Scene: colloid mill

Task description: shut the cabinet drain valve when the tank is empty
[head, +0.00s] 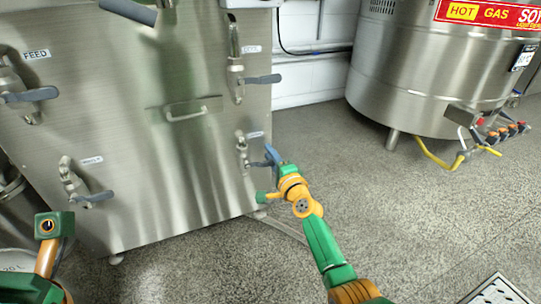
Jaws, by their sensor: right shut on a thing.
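The steel cabinet (140,185) fills the left of the head view. Low on its right side is a valve with a blue-grey lever (271,154) and a small label (256,135) too blurred to read; I take it as the drain valve. My right gripper (274,166) is at this lever and shut on it, partly hiding it. The lever stands steeply, unlike the near-level levers of the other valves. My left arm (47,262) shows at the lower left, away from the cabinet valves; its fingers do not show. The tank's inside and level cannot be seen.
Other cabinet valves are the FEED valve (30,96), a lower left valve (85,196) and an upper right valve (255,80). A round steel vessel (415,70) with yellow pipes (440,160) stands at the back right. Grey floor (420,220) is clear between; a drain grate (498,292) lies front right.

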